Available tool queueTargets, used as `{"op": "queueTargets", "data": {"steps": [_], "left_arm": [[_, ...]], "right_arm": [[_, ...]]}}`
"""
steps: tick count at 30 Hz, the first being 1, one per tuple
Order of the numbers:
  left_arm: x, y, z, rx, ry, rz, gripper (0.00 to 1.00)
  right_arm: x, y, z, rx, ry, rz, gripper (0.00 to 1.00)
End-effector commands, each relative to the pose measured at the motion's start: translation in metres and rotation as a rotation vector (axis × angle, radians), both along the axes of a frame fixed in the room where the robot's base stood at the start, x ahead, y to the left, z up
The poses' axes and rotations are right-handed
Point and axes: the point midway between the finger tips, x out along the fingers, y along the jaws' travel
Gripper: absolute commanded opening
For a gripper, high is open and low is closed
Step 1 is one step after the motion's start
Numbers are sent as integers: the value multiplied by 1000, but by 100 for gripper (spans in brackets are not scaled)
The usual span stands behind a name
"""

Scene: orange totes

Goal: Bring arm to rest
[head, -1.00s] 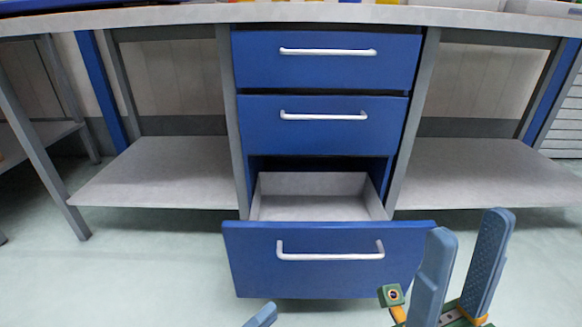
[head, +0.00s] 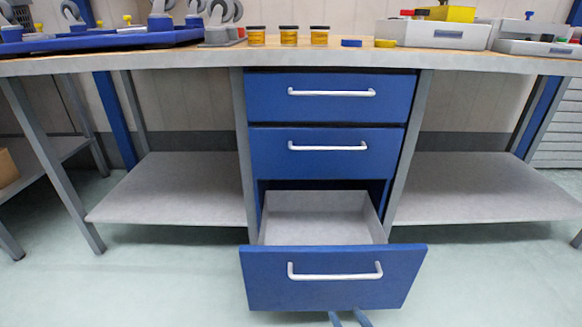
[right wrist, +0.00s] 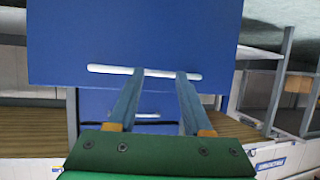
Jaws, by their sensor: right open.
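My right gripper (head: 348,318) shows only as two blue fingertips at the bottom edge of the head view, just below the front of the open bottom drawer (head: 330,292). In the right wrist view my right gripper (right wrist: 160,74) is open, with nothing between its fingers. Its fingertips overlap a silver drawer handle (right wrist: 110,69) in that picture; I cannot tell whether they touch it. The bottom drawer is pulled out, and its grey inside looks empty where it shows. My left gripper is not in view.
The middle drawer (head: 270,155) and top drawer (head: 265,100) are shut. Grey shelves (head: 165,190) flank the drawers. Yellow jars with dark lids (head: 288,37), a blue tray (head: 100,41) and grey bins (head: 435,35) stand on the workbench (head: 210,60). The floor in front looks clear.

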Motion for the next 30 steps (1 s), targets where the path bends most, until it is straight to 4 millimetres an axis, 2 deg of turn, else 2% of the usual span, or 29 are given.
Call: {"op": "queueTargets", "data": {"steps": [1,3,5,6,8,9,13,17,24,27,30], "left_arm": [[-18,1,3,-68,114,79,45],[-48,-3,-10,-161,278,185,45],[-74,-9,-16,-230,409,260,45],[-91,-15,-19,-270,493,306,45],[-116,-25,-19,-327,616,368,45],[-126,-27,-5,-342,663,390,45],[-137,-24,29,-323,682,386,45],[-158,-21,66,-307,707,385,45],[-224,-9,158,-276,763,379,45],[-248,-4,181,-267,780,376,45],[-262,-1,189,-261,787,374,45]], "right_arm": [[-20,-8,-19,-34,170,-12,50],[-58,-20,-59,-81,408,-27,50],[-93,-30,-83,-115,593,-40,50],[-118,-36,-95,-137,709,-46,50],[-157,-46,-108,-166,879,-57,50],[-171,-49,-97,-177,938,-59,50],[-180,-49,-61,-182,950,-52,50],[-200,-52,-24,-193,976,-46,50],[-266,-63,68,-216,1031,-27,50],[-290,-68,91,-223,1046,-21,50],[-304,-71,99,-228,1054,-18,50]]}}
